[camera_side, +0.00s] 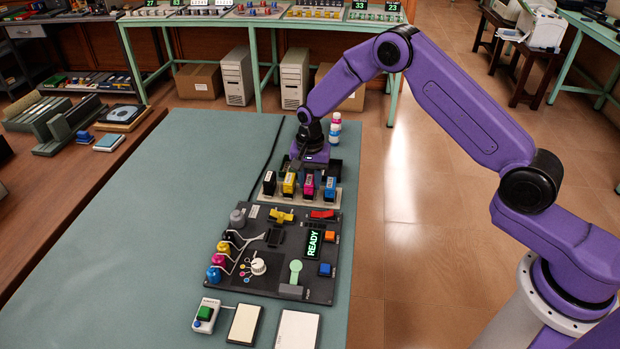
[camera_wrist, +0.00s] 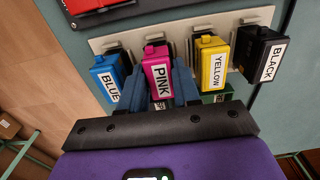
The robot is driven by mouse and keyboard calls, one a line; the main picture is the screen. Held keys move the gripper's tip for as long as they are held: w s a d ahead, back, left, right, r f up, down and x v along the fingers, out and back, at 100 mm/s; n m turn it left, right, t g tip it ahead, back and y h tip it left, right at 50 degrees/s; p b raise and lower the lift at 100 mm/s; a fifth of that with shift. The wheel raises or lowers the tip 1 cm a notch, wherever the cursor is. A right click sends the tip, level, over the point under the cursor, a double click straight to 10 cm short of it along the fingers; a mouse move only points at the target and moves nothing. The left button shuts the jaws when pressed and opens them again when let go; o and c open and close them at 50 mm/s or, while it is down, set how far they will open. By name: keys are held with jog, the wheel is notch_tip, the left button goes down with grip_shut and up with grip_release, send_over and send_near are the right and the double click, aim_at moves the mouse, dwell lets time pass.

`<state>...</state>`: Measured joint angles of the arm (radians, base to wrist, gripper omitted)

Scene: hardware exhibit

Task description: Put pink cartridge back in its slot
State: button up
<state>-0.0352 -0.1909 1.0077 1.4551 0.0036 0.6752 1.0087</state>
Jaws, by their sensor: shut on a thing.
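The pink cartridge (camera_wrist: 157,78) stands between the blue cartridge (camera_wrist: 108,78) and the yellow cartridge (camera_wrist: 214,66) in the wrist view, its PINK label facing the camera. My gripper (camera_wrist: 157,90) is shut on it, one finger at each side. In the side view the pink cartridge (camera_side: 308,187) is at the pale rack (camera_side: 337,200), in line with the others, and my gripper (camera_side: 309,168) comes down over it from behind. Its lower end is hidden, so I cannot tell whether it is fully seated. The black cartridge (camera_wrist: 259,52) is at the far right.
The neighbouring cartridges stand close to my fingers. A dark control panel (camera_side: 270,282) with a READY display (camera_side: 314,243) lies in front of the rack. The mat's left side is clear.

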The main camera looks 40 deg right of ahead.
jog(key=shift+f, duration=0.1)
jog(key=o, duration=1.4)
jog(key=shift+r, duration=3.75)
